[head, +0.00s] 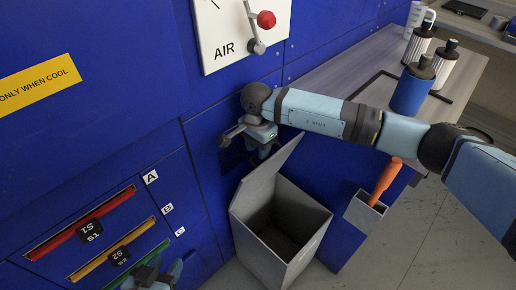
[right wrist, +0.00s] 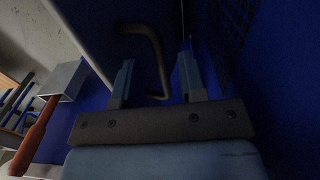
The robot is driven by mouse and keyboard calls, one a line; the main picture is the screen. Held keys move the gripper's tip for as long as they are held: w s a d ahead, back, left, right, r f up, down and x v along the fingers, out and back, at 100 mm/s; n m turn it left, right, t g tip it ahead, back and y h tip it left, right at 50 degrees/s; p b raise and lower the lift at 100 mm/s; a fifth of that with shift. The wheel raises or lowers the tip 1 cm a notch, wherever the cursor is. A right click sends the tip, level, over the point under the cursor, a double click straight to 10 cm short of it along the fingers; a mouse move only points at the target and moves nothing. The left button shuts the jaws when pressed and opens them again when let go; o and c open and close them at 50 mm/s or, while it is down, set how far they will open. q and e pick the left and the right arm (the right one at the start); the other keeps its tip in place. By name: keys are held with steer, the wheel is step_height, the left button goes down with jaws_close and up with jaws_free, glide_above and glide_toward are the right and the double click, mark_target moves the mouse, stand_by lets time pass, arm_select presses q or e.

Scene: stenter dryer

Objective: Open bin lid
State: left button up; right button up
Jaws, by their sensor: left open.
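The grey bin (head: 310,247) stands on the floor against the blue cabinet in the head view. Its lid (head: 262,180) is raised and tilted at the back left, and the dark inside shows. My right gripper (head: 238,133) is above the lid, close to the blue wall. In the right wrist view its fingers (right wrist: 156,82) are spread, with a dark bent bar (right wrist: 155,50) between them. I cannot tell whether they touch it. My left gripper (head: 155,278) is low at the bottom edge, by the green strip, open and partly cut off.
A holder with an orange-handled tool (head: 384,180) is right of the bin. Red, yellow and green slots (head: 80,222) line the left panel. The AIR lever (head: 265,20) is above my right arm. Bottles (head: 412,90) stand on the bench at right.

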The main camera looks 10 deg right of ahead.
step_height(320, 180, up, 7)
steer(key=shift+f+p, duration=0.1)
steer(key=shift+p, duration=0.35)
arm_select(q)
steer(key=shift+a, duration=0.1)
